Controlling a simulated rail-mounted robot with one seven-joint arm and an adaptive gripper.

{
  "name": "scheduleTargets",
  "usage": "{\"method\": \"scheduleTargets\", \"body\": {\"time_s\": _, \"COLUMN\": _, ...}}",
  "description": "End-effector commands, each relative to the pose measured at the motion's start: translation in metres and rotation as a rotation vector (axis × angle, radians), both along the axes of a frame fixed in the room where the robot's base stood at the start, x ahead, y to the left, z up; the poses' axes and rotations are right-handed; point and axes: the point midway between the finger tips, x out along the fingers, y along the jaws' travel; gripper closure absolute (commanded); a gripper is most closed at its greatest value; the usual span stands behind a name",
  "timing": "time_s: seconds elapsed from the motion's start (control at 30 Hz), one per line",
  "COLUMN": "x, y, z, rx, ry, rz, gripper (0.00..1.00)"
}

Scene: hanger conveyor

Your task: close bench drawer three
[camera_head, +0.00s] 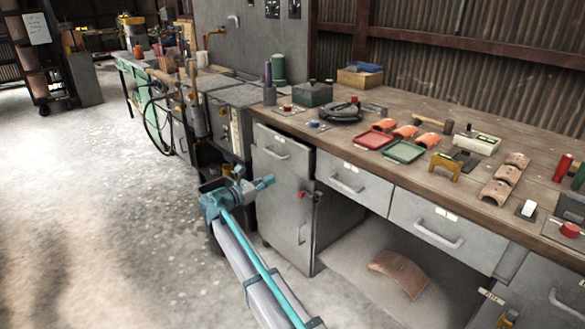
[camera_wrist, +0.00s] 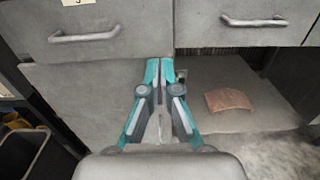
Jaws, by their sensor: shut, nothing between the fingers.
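The grey bench drawer with a white label (camera_wrist: 115,17) fills the upper left of the wrist view. The label is cut off but seems to read 3. Its bar handle (camera_wrist: 85,36) faces me. In the head view it seems to be the leftmost bench drawer (camera_head: 270,140), above a cabinet door (camera_head: 280,205). Its front looks slightly forward of the drawer to its right (camera_wrist: 205,30); how far it is out, I cannot tell. My gripper (camera_wrist: 160,65) is shut and empty, near that drawer's lower right edge. In the head view my gripper (camera_head: 268,182) is before the bench; contact is unclear.
Two more drawers, a middle one (camera_head: 350,185) and a right one (camera_head: 440,235), front the bench. A curved brown tile (camera_head: 400,272) lies in the open space beneath. Tools and trays cover the benchtop (camera_head: 430,185). Free floor (camera_head: 120,200) lies to the left.

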Motion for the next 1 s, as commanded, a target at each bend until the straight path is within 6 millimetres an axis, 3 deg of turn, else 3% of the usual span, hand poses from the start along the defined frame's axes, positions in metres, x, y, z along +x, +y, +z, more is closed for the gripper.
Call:
{"method": "scheduleTargets", "body": {"time_s": 0.23, "x": 0.017, "y": -0.016, "z": -0.001, "rx": -0.007, "ry": 0.007, "rz": 0.001, "gripper": 1.0}}
{"method": "scheduleTargets", "body": {"time_s": 0.7, "x": 0.079, "y": -0.078, "z": -0.001, "rx": -0.006, "ry": 0.006, "rz": 0.001, "gripper": 1.0}}
{"method": "scheduleTargets", "body": {"time_s": 1.0, "x": 0.098, "y": -0.097, "z": -0.001, "rx": -0.006, "ry": 0.006, "rz": 0.002, "gripper": 1.0}}
